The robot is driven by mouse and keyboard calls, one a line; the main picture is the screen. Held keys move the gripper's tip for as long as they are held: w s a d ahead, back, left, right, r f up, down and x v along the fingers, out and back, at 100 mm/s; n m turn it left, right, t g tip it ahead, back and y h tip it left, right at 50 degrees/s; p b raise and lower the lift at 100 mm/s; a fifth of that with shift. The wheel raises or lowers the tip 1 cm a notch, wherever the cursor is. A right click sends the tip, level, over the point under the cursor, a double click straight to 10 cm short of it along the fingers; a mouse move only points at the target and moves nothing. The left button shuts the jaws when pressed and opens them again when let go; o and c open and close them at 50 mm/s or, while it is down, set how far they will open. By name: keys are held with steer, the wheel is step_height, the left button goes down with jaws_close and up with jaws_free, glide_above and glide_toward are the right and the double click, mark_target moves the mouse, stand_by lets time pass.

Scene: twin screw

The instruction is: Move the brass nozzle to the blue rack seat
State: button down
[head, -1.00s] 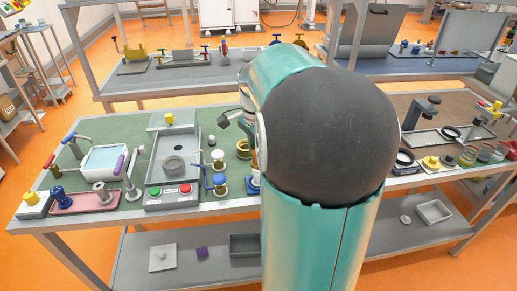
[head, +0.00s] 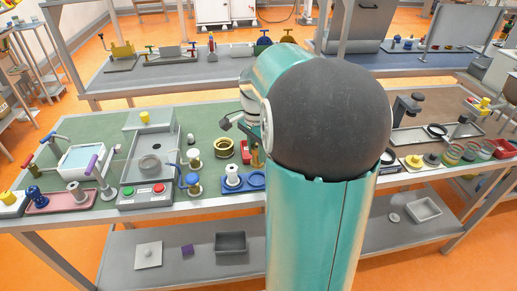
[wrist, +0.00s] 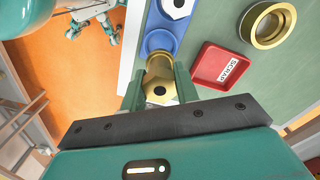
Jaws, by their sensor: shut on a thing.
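The brass nozzle (wrist: 158,88) is between the two green fingers of my gripper (wrist: 159,82), which is shut on it. In the wrist view its hexagonal end with a dark hole faces the camera. The blue rack (head: 258,181) lies along the bench's front edge, partly hidden by my arm in the head view. In the wrist view a round blue seat (wrist: 160,41) shows just beyond the nozzle, and a white hex-topped piece (wrist: 177,7) stands farther along the rack. The nozzle (head: 256,157) appears over the rack's end; I cannot tell whether it touches.
A red scrap tray (wrist: 222,66) lies beside the rack, and a thick brass ring (wrist: 267,24) lies beyond it. In the head view a blue-based valve (head: 193,184) and a button box (head: 143,196) stand left of the rack. The bench's front edge is close.

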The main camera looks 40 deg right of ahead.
mark_target(257, 162)
steer(key=shift+s+d+f, duration=0.1)
steer(key=shift+d, duration=0.15)
steer(key=shift+s+a, duration=0.1)
steer(key=shift+a, duration=0.3)
steer(key=shift+f, duration=0.3)
steer(key=shift+w+d+f, duration=0.2)
steer(key=shift+f, duration=0.25)
steer(key=shift+s+a+f, duration=0.1)
steer(key=shift+a+f, duration=0.15)
steer(key=shift+f, duration=0.35)
steer(key=shift+d+f, duration=0.15)
steer(key=shift+f, duration=0.75)
